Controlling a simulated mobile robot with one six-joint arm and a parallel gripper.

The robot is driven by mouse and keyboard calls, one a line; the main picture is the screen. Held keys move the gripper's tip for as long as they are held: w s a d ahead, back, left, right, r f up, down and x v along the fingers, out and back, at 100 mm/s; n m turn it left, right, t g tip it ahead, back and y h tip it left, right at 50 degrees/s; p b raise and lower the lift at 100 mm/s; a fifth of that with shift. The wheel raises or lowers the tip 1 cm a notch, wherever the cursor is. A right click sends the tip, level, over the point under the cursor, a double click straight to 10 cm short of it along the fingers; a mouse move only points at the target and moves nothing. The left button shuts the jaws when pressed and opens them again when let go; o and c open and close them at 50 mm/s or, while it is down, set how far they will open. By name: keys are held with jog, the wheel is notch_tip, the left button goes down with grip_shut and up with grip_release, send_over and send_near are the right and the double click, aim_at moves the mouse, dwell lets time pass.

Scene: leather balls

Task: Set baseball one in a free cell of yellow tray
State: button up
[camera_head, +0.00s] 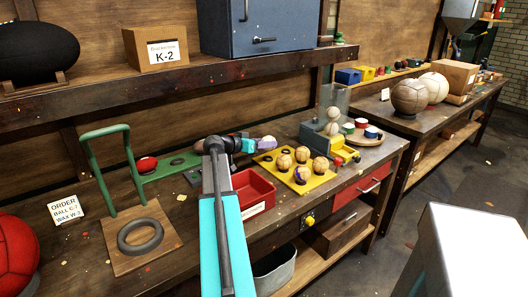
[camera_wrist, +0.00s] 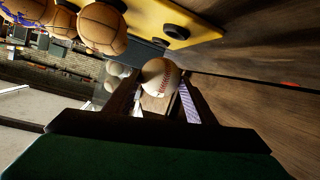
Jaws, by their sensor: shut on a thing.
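My gripper (camera_head: 258,144) is shut on a white baseball (camera_head: 267,142), held above the back left part of the yellow tray (camera_head: 262,163). In the wrist view the baseball (camera_wrist: 160,76), with red stitching, sits between the two fingers of my gripper (camera_wrist: 160,98). The yellow tray (camera_wrist: 150,14) is at the top of that view, with tan balls and a bare dark ring (camera_wrist: 176,31). In the head view several tan balls (camera_head: 283,162) sit in the tray, one with purple marks (camera_head: 301,174). I cannot read any number on the held ball.
A red bin (camera_head: 254,188) stands in front left of the tray. A green handled stand (camera_head: 133,165) is at the left.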

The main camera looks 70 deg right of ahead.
jog(key=shift+f, duration=0.1)
jog(key=shift+f, duration=1.75)
jog(key=shift+f, duration=0.1)
jog(key=o, duration=1.1)
jog(key=v, duration=0.6)
jog(key=shift+w+a+b, duration=0.15)
jog(key=shift+a+b, duration=0.15)
jog(key=shift+b, duration=0.1)
jog(key=shift+w+a+r, duration=0.15)
jog(key=shift+a+r, duration=0.15)
jog(key=shift+a, duration=0.05)
jog(key=shift+r, duration=0.1)
